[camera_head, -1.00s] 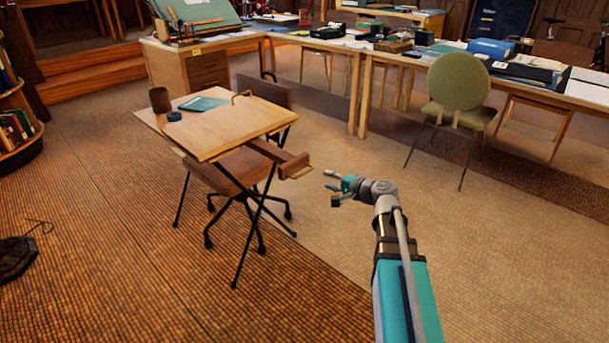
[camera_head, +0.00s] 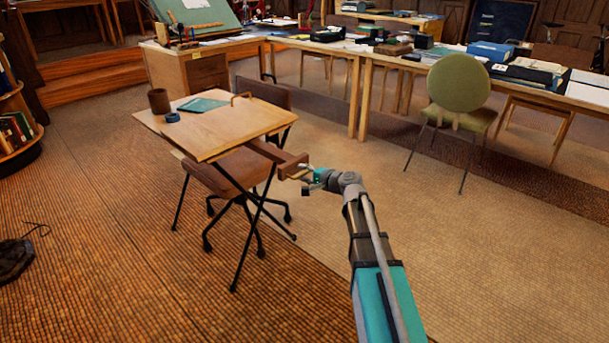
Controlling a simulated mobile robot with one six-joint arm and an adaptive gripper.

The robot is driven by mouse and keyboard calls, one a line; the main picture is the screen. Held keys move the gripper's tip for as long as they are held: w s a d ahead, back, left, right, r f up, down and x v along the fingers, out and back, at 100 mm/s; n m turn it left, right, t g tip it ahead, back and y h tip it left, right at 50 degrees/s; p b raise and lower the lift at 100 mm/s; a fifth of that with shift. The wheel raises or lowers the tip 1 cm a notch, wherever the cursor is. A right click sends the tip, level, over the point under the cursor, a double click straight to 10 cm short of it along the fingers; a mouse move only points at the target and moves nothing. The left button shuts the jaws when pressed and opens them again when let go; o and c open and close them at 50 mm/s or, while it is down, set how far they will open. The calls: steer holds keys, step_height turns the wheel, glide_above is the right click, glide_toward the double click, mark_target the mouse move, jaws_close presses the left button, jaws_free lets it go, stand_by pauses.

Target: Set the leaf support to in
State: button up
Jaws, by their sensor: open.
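The small wooden table (camera_head: 215,135) stands left of centre on thin dark crossed legs. The leaf support (camera_head: 278,158) is a reddish-brown wooden bar sticking out from under the table's right side, with a thicker block at its outer end. My gripper (camera_head: 305,177) is open right at that outer end, coming from the right. One finger shows above and one below, and the end of the support is partly hidden by it. I cannot tell whether the fingers touch the support.
A brown chair (camera_head: 228,172) stands under and behind the table. A brown cup (camera_head: 159,101), a blue tape roll (camera_head: 172,117) and a teal book (camera_head: 203,104) lie on the tabletop. A green chair (camera_head: 458,85) stands at the right.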

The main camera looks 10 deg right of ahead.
jaws_close()
stand_by(0.5)
